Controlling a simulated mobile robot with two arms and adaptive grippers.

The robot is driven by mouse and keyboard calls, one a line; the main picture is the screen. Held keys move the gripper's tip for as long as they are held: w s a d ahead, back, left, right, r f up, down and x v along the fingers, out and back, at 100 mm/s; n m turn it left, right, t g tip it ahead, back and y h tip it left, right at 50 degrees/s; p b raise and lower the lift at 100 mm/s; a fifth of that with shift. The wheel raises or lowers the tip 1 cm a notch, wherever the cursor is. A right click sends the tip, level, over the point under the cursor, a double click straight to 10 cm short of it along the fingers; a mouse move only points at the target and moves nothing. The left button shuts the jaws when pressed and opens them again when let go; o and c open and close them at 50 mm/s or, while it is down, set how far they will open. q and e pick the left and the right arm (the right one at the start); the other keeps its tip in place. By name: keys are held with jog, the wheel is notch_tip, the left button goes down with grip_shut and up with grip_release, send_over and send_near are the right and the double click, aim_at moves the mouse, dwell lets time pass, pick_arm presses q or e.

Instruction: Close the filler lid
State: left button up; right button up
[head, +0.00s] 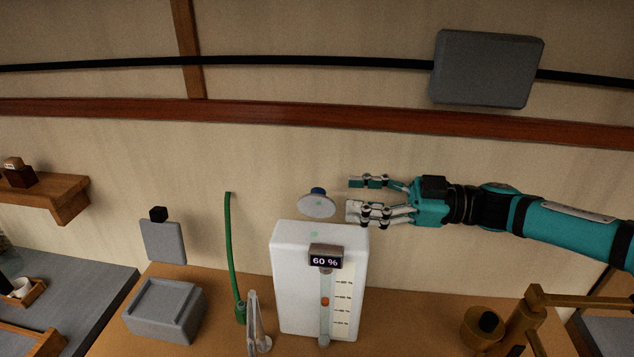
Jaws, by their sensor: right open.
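The filler lid (316,207) is a small round pale disc with a blue knob behind it. It stands tilted up above the top of the white tank (290,262), its face turned toward me, so it is open. The tank has a display reading 60 % and a level scale on its front. My right gripper (352,197) comes in from the right. It is open and empty, its fingers pointing left, just right of the lid and apart from it in the picture. How it lies in depth is hard to tell. My left gripper is not in view.
A green rod (232,250) and a grey tong-like tool (258,325) stand beside the tank. A wooden device (520,325) is at right. A shelf (45,195) is far left.

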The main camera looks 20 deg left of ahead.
aim_at(320, 193)
jog(key=a, duration=0.2)
jog(key=s+a+p, duration=0.1)
jog(key=a, duration=0.3)
jog(key=shift+s+r+p, duration=0.2)
jog(key=shift+s+p, duration=0.15)
jog(key=shift+p, duration=0.05)
jog(key=shift+a+f, duration=0.15)
jog(key=shift+a, duration=0.5)
